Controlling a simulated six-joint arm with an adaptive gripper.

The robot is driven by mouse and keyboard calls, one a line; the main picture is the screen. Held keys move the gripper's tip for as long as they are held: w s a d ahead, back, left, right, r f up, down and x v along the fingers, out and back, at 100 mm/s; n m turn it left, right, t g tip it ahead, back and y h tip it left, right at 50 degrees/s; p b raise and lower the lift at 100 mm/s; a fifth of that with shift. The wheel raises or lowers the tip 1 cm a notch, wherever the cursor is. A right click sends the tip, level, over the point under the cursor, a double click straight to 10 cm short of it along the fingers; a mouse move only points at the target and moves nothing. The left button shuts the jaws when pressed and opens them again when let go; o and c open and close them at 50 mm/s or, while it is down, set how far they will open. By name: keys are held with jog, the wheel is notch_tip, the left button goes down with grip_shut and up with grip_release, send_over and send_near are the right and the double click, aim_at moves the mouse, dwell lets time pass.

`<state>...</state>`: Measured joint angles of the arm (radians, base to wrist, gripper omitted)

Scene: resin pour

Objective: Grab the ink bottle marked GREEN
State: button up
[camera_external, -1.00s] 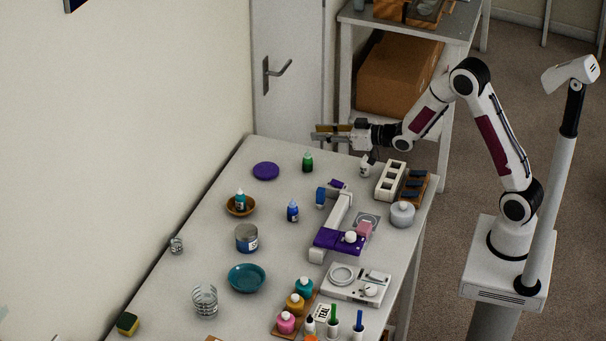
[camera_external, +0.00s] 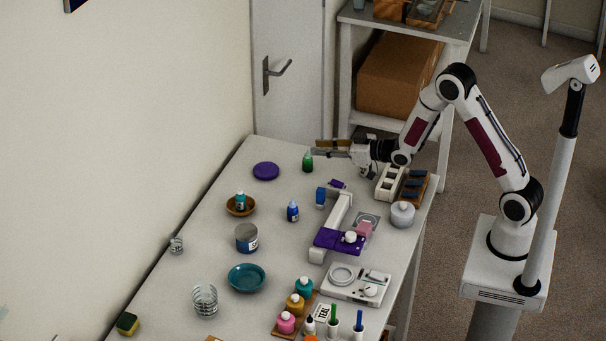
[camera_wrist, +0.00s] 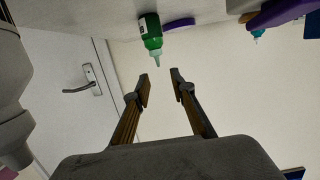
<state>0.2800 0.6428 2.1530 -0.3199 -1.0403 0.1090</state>
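The green ink bottle (camera_external: 307,163) stands upright near the far end of the table, with a pale tip. In the wrist view the green bottle (camera_wrist: 151,34) shows just beyond my fingertips, a little left of the gap's middle. My gripper (camera_external: 317,147) is level, comes in from the right and is close to the bottle's top. In the wrist view my gripper (camera_wrist: 161,76) is open, with nothing between its two fingers. I cannot read the bottle's label.
A purple lid (camera_external: 266,171) lies left of the green bottle. A blue bottle (camera_external: 292,211) and a teal bottle in a brown bowl (camera_external: 231,211) stand nearer. A white block with slots (camera_external: 391,181) lies below my arm. The door (camera_external: 287,100) is behind the table.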

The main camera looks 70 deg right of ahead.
aim_at(307, 160)
jog(key=shift+f, duration=0.1)
dwell(0.3)
jog(key=shift+f, duration=0.65)
jog(key=shift+w+f, duration=0.2)
jog(key=shift+w, duration=1.05)
jog(key=shift+w+f, duration=0.2)
jog(key=shift+w, duration=1)
grip_shut()
